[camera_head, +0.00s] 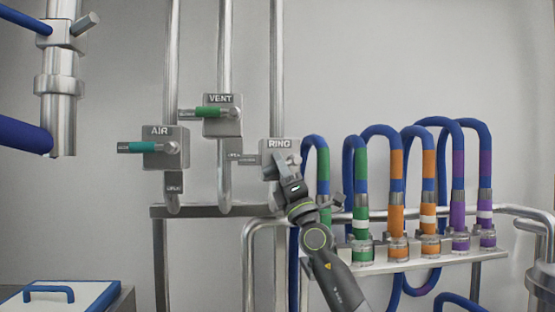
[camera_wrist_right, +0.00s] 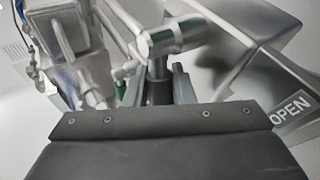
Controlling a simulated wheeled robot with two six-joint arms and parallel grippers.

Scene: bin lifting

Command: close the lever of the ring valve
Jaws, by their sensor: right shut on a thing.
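The ring valve (camera_head: 281,146) is a grey block marked RING on the rightmost of the upright pipes. A small label plate (camera_head: 249,159) sticks out at its left. My right gripper (camera_head: 289,180) is at the front of this block and hides most of its lever. In the right wrist view my right gripper (camera_wrist_right: 160,88) is shut on the metal lever, between its two dark fingers. The lever's round metal pivot end (camera_wrist_right: 172,38) shows just beyond the fingertips. An OPEN label (camera_wrist_right: 291,110) is at the right. My left gripper is not in view.
The air valve (camera_head: 158,134) and vent valve (camera_head: 227,100) stand left of the ring valve, their coloured levers pointing left. Blue hoses (camera_head: 381,131) with coloured bands curve at the right above a metal rail (camera_head: 425,264).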

